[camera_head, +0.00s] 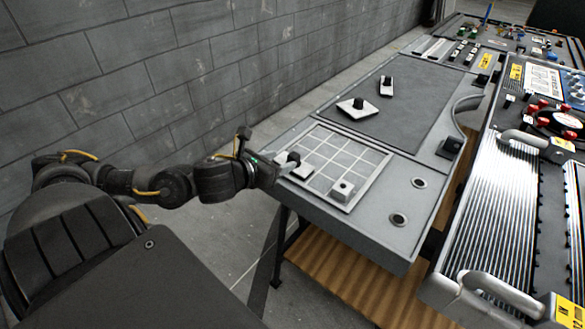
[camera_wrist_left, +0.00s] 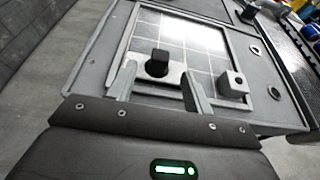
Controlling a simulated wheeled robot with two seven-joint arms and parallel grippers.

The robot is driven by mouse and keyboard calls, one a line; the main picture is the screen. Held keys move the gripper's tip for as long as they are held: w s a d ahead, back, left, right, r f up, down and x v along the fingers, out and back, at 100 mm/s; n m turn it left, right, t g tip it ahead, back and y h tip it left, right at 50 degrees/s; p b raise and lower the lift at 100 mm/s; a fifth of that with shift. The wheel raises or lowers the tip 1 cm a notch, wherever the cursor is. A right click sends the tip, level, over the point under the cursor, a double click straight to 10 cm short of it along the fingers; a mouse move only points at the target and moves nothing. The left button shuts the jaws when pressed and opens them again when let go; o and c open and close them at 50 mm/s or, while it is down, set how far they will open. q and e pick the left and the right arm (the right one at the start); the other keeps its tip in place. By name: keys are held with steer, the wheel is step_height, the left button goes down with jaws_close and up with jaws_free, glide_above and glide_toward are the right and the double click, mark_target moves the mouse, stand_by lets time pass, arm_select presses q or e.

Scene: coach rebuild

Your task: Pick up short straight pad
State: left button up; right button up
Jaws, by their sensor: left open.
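My left gripper (camera_head: 284,165) reaches over the left edge of a light tray marked with a grid (camera_head: 340,149). In the left wrist view its two fingers (camera_wrist_left: 159,88) are apart, with nothing held between them. A short pale straight pad with a black knob (camera_wrist_left: 147,80) lies on the tray between and just beyond the fingertips. In the head view this pad (camera_head: 304,171) is partly hidden by the gripper.
Two more pale pads with black knobs, a nearer one (camera_head: 352,110) and a farther one (camera_head: 386,91), lie on a dark mat (camera_head: 410,117) behind the tray. A ribbed metal unit with handles (camera_head: 493,205) stands at right. A brick wall (camera_head: 150,85) runs along the left.

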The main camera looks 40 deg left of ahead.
mark_target(294, 154)
arm_select(q)
steer(key=shift+w+d, duration=0.2)
steer(key=shift+d, duration=0.1)
steer(key=shift+w+r, duration=0.1)
steer(key=shift+w, duration=0.15)
steer(key=shift+w+a+p, duration=0.2)
steer(key=shift+w+p, duration=0.2)
steer(key=shift+w, duration=0.1)
steer(key=shift+w+a+p, duration=0.2)
steer(key=shift+w+p, duration=0.15)
steer(key=shift+w, duration=0.1)
steer(key=shift+f+x, duration=0.25)
steer(key=shift+x, duration=0.95)
steer(key=shift+d+f, duration=0.1)
steer(key=shift+f, duration=0.1)
steer(key=c, duration=0.6)
steer(key=shift+r, duration=0.1)
steer(key=c, duration=0.5)
arm_select(e)
steer(key=shift+w+a+r, duration=0.15)
steer(key=shift+r, duration=0.65)
